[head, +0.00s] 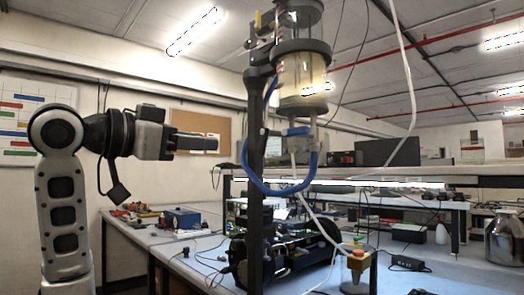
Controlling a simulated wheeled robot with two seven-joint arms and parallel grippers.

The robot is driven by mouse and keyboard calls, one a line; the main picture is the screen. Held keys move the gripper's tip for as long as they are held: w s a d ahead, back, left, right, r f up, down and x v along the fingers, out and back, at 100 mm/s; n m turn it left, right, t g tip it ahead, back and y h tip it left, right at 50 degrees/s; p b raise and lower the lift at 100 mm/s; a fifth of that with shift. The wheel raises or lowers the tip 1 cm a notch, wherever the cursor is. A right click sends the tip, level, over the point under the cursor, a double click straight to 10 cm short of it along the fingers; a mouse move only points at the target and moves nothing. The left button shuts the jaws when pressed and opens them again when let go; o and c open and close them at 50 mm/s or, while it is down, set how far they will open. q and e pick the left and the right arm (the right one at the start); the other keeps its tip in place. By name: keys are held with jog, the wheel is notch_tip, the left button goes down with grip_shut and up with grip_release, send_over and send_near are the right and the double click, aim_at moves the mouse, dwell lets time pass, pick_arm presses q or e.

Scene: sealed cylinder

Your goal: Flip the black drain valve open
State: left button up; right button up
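A clear sealed cylinder (302,82) with yellowish contents and dark end caps hangs on a black upright post (255,180). Under it is a blue-grey fitting (298,131), with a blue hose (262,187) looping below. A small dark part (272,132) sits between the post and this fitting; it may be the black drain valve, but its lever position is too small to tell. My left gripper (212,143) is level, pointing right, to the left of the post and apart from it. Its fingers overlap edge-on, so their opening is hidden. My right gripper is out of view.
A workbench (130,232) with tools and a blue box (181,219) lies behind. A pale hose (408,70) hangs at right. Air between gripper and post looks clear.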

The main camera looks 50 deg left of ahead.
aim_at(260, 147)
pick_arm(q)
jog(key=w+p, duration=0.1)
jog(key=w, duration=0.3)
jog(key=w+a+p, duration=0.1)
jog(key=w+p, duration=0.1)
jog(key=w, duration=0.3)
jog(key=w+p, duration=0.1)
jog(key=w, duration=0.4)
jog(key=shift+w+a, duration=0.15)
jog(key=shift+a, duration=0.05)
jog(key=shift+w, duration=0.45)
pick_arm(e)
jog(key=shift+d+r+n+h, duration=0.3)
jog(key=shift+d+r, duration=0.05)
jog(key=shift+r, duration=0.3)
pick_arm(q)
grip_shut()
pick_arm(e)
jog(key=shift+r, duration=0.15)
